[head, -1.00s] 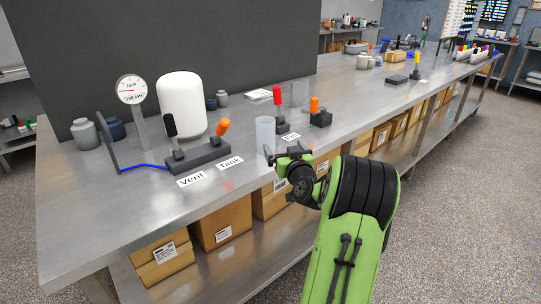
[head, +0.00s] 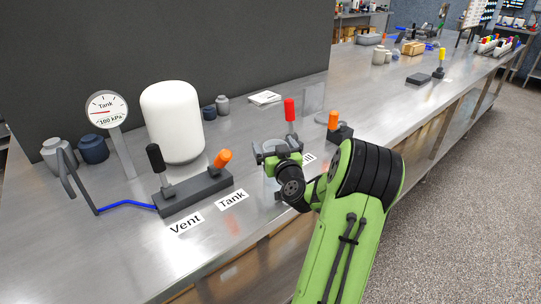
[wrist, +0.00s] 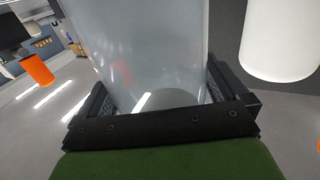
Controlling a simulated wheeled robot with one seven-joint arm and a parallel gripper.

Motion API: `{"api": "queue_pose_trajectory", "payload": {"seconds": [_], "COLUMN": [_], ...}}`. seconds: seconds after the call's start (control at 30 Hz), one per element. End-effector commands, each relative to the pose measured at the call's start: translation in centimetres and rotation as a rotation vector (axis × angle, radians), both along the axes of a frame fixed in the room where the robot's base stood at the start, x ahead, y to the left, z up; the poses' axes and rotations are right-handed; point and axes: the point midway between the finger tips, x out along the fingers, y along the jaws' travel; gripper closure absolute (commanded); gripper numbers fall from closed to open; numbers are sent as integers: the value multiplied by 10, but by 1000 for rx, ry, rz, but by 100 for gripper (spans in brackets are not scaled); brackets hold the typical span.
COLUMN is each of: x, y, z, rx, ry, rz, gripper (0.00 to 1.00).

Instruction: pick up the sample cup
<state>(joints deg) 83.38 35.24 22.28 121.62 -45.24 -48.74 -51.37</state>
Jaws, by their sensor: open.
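The sample cup, a clear, see-through cylinder, fills the middle of the wrist view (wrist: 150,45). In the head view the cup (head: 270,172) stands on the metal bench to the right of the Tank label, partly hidden by my gripper. My gripper (head: 277,150) is at the cup, with its dark fingers open. In the wrist view one finger lies on each side of the cup, which is between them and close to the palm. I cannot tell whether either finger touches it.
A valve block (head: 195,190) with black and orange handles stands left of the cup, near a white tank (head: 172,122) and a gauge (head: 106,108). A red handle (head: 290,110) and an orange-handled block (head: 339,130) stand close on the right. The front bench strip is clear.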

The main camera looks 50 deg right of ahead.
Motion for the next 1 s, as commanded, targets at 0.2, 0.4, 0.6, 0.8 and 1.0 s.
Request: {"api": "queue_pose_trajectory", "payload": {"seconds": [0.2, 0.4, 0.6, 0.8, 1.0], "x": [-1, 0, 0, 0, 0], "y": [1, 1, 1, 1, 1], "z": [-3, -3, -3, -2, 3], "rx": [4, 4, 3, 2, 0], "ry": [4, 3, 4, 3, 4], "rz": [0, 0, 0, 0, 1], "gripper": [0, 26, 57, 73, 73]}}
